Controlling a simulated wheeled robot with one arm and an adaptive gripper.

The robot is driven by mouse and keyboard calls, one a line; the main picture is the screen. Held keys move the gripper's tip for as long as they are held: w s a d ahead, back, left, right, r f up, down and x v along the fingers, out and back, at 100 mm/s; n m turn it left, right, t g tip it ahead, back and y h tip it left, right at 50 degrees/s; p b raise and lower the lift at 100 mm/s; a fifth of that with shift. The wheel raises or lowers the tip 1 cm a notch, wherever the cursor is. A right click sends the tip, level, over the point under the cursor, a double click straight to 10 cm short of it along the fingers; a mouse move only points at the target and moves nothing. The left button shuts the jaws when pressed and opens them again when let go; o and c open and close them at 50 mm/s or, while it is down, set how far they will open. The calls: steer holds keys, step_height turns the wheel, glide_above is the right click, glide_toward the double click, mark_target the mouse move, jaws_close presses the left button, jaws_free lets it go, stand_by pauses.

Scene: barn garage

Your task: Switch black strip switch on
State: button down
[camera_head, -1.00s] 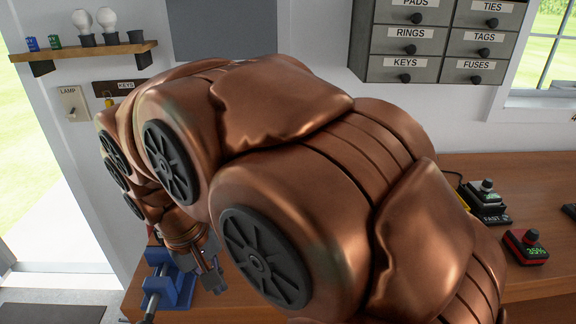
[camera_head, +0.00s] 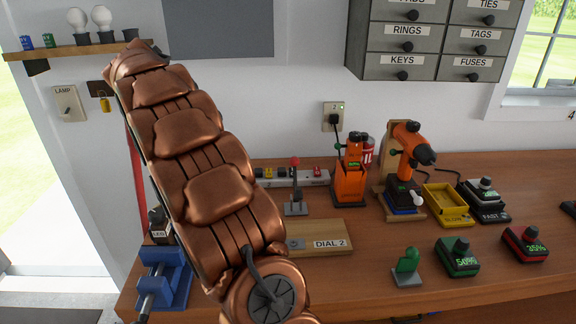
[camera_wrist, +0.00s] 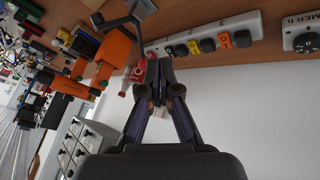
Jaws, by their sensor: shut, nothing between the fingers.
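A white power strip (camera_head: 285,178) lies at the back of the workbench against the wall. It also shows in the wrist view (camera_wrist: 262,26), with black (camera_wrist: 208,45) and orange (camera_wrist: 225,40) pieces along it. I cannot tell which black piece is the strip's black switch, or its state. My gripper (camera_wrist: 157,72) is shut and empty in the wrist view, its fingertips appearing below and left of the strip's near end; contact cannot be told. In the head view my arm hides the gripper and part of the strip's left side.
A red-knobbed lever (camera_head: 295,190) stands in front of the strip. An orange holder (camera_head: 349,185), an orange drill (camera_head: 407,145) and a DIAL 2 board (camera_head: 318,239) are nearby. A blue vise (camera_head: 163,275) is at front left. A timer dial (camera_wrist: 302,42) is beside the strip.

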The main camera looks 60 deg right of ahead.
steer(key=w+d+f+m+g, duration=0.1)
steer(key=d+f+m, duration=0.1)
steer(key=d+m, duration=0.4)
steer(key=w+d+f+m+g+b, duration=0.1)
steer(key=d+f+m, duration=0.1)
steer(key=d+m, duration=0.4)
steer(key=shift+d+g+h, duration=0.3)
steer(key=shift+d+h, duration=0.1)
steer(key=shift+d, duration=2.3)
steer(key=shift+s+f, duration=0.1)
